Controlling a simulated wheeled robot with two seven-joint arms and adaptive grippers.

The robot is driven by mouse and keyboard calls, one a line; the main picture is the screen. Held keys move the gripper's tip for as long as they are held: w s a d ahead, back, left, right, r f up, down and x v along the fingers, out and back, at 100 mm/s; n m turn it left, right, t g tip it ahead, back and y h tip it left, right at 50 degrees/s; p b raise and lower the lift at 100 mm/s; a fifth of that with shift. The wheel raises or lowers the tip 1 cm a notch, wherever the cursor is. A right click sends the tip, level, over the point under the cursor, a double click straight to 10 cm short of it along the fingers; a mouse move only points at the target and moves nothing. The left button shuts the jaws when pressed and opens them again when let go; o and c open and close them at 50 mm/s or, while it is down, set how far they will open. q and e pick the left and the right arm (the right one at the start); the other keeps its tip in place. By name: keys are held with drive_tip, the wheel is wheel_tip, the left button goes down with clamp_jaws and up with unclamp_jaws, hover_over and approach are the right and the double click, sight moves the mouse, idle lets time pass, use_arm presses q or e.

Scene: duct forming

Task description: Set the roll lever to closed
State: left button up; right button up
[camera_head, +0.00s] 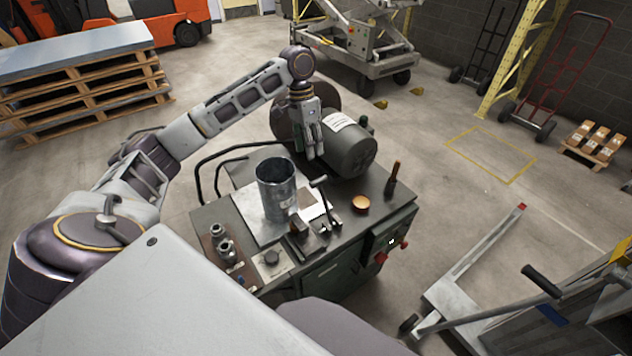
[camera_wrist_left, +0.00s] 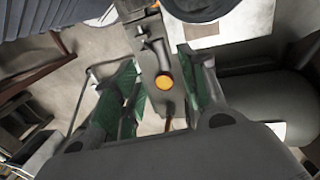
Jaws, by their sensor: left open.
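In the left wrist view, a grey lever-like part (camera_wrist_left: 156,52) shows between the fingers. My left gripper (camera_head: 313,148) hangs fingers down above the cart, in front of the grey motor-like drum (camera_head: 352,150), apart from the lever. In the left wrist view, its green-padded fingers (camera_wrist_left: 160,80) are spread, with nothing held. My right gripper is not in view.
Small metal fittings (camera_head: 223,243) lie at the cart's left. A bent tube rail (camera_head: 208,168) borders its back left.

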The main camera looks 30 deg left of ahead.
sight(314, 181)
use_arm(q)
drive_tip(key=shift+s+d+f, duration=0.2)
drive_tip(key=shift+d+f, duration=0.2)
drive_tip(key=shift+f, duration=1.85)
drive_tip(key=shift+s+d+f, duration=0.15)
drive_tip(key=shift+d+f, duration=0.3)
drive_tip(key=shift+f, duration=1.85)
drive_tip(key=shift+s+d+f, duration=0.2)
drive_tip(key=shift+d+f, duration=0.2)
drive_tip(key=shift+f, duration=1.85)
clamp_jaws()
